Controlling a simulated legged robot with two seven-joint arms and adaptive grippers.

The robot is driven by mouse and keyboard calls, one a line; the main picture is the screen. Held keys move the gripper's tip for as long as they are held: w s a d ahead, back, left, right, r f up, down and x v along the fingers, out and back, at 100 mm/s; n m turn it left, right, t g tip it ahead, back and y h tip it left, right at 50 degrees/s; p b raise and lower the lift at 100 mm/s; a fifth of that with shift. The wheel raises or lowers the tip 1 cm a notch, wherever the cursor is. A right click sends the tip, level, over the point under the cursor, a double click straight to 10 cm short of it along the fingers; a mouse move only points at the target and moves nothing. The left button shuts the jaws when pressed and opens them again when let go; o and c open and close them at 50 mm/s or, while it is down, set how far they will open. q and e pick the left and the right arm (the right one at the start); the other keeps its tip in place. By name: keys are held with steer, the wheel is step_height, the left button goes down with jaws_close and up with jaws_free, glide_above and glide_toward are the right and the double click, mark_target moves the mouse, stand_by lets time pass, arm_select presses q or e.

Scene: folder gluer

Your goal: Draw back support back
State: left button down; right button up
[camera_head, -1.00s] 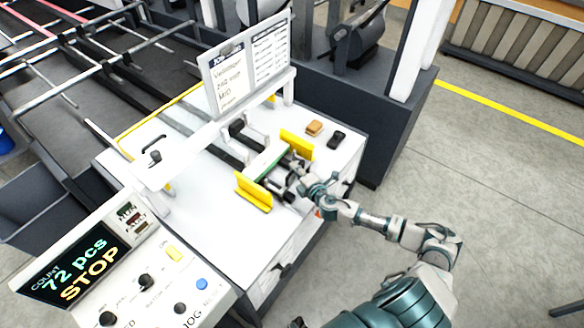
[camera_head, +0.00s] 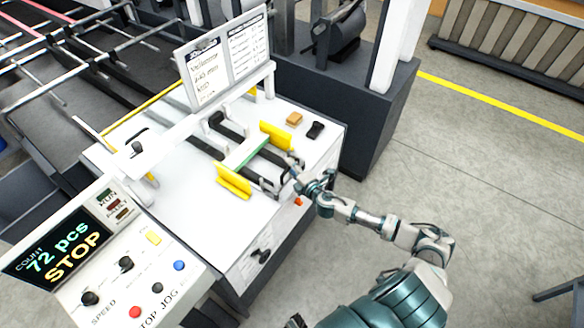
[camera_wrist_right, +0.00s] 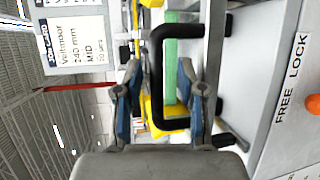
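The back support (camera_head: 250,153), a pale crosspiece with a green edge, lies between two yellow side guides on the white machine table. In the wrist view its green face (camera_wrist_right: 171,62) shows behind a black U-shaped handle (camera_wrist_right: 156,82). My right gripper (camera_head: 298,178) is just off the table's near right side, by the rail ends. In the wrist view, the right gripper (camera_wrist_right: 163,103) has its fingers apart, with the handle's long bar in line between them. I cannot tell whether they touch it. My left gripper is not in view.
Yellow guides (camera_head: 233,181) (camera_head: 276,135) flank the support. An orange knob (camera_wrist_right: 313,105) sits beside a FREE LOCK label. A tan block (camera_head: 294,118) and a black object (camera_head: 315,130) lie on the table. The control panel (camera_head: 105,260) reads 72 pcs STOP.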

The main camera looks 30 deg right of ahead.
steer(key=s+r, duration=0.2)
steer(key=s, duration=0.9)
steer(key=shift+s+d, duration=0.25)
steer(key=shift+s, duration=0.15)
steer(key=shift+a, duration=0.25)
